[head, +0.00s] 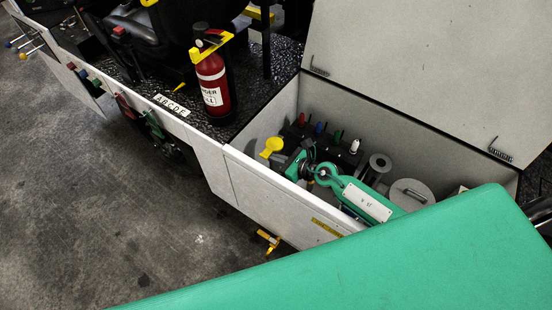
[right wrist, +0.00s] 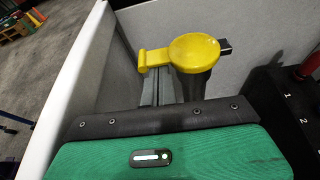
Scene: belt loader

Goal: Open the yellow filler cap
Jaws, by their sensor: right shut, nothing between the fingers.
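The yellow filler cap (head: 273,145) is inside the open white compartment, near its front left wall. In the right wrist view the cap (right wrist: 195,52) is a round disc with a tab on its left, over a dark upright neck. It appears to lie across the neck. My right gripper (head: 287,160) is shut and empty, just right of the cap in the head view. Whether it touches the cap I cannot tell. My left gripper is out of view.
The white compartment's lid (head: 430,65) is raised. A red fire extinguisher (head: 212,85) stands to the left.

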